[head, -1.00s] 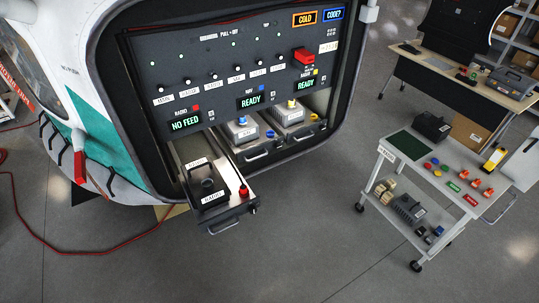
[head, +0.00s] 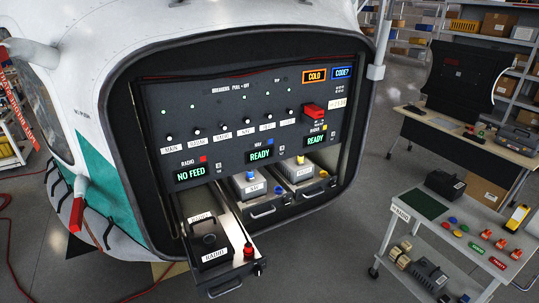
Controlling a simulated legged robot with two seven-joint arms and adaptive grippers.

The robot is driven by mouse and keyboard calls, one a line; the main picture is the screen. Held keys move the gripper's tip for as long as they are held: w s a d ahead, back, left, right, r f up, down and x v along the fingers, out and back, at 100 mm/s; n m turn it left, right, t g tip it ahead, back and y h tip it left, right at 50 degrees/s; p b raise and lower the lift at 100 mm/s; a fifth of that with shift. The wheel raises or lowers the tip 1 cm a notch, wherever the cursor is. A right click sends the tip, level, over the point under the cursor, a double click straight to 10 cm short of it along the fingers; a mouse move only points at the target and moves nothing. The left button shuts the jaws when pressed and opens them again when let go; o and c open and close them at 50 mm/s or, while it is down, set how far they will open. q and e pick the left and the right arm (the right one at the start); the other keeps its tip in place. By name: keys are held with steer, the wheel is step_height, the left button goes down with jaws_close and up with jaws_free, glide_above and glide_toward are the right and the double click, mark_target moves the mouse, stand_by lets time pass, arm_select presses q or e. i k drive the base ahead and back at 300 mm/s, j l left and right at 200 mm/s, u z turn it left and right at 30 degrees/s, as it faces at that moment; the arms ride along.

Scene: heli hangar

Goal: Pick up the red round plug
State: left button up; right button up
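A small red round piece (head: 436,218) lies on the white cart's top among blue, green and yellow round pieces. Another red round plug-like piece (head: 248,250) stands at the front right corner of the pulled-out radio drawer (head: 225,280). I cannot tell from this view which of the two is the named plug. Neither of my grippers is in view.
The white cart (head: 405,232) stands at the right, with red tags and orange pieces on top. Two other drawers (head: 264,210) sit under the black panel (head: 235,125). A workbench (head: 440,128) stands behind. Grey floor lies between the helicopter nose and the cart.

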mark_target(248, 247)
steer(key=j+z, duration=0.7)
steer(key=j, duration=0.2)
